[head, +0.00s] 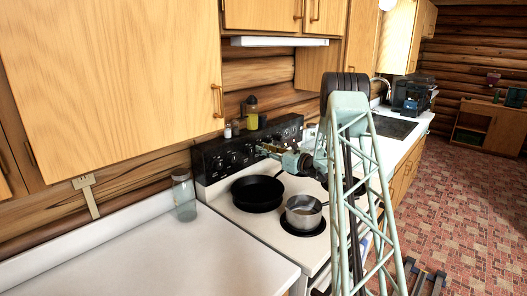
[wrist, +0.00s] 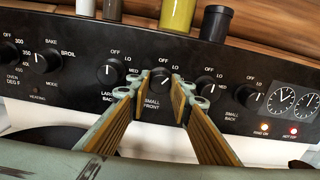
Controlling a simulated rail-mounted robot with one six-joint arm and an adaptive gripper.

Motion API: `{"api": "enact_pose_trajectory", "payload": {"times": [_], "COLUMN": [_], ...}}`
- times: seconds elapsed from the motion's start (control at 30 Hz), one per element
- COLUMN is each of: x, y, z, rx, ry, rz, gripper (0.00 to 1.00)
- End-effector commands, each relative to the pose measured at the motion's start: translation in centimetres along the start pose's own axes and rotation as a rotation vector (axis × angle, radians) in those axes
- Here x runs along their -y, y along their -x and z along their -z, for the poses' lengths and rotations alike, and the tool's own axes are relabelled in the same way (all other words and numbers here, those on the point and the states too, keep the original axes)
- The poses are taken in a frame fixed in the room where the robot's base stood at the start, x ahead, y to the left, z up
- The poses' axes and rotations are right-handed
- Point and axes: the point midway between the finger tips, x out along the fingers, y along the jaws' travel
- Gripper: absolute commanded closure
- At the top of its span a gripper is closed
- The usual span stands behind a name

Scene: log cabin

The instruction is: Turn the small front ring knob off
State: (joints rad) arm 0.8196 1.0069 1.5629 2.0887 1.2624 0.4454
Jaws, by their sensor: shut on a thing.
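The small front ring knob (wrist: 160,80) is a round black knob on the black stove panel (wrist: 75,85). The label "SMALL FRONT" is below it and "OFF" above it. A light mark near its top appears to point up toward OFF. My gripper (wrist: 160,86) has one finger on each side of this knob and is shut on it. In the head view my gripper (head: 262,149) reaches the panel (head: 210,163) above the cooktop; the held knob is too small and covered to make out there.
Other knobs flank it, including the large back knob (wrist: 108,74) and small back knob (wrist: 252,100). An orange light (wrist: 263,128) and a red light (wrist: 293,130) glow. A black pan (head: 257,194) and a steel pot (head: 303,213) stand on the cooktop. Bottles (head: 252,113) stand above the panel.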

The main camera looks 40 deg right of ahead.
Motion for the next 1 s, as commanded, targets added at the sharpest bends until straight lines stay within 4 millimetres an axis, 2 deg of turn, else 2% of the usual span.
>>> {"api": "enact_pose_trajectory", "payload": {"times": [1.0], "x": [0.07], "y": [0.02], "z": [0.38], "rx": [0.0], "ry": [0.475], "rz": [0.0], "gripper": [0.91]}}
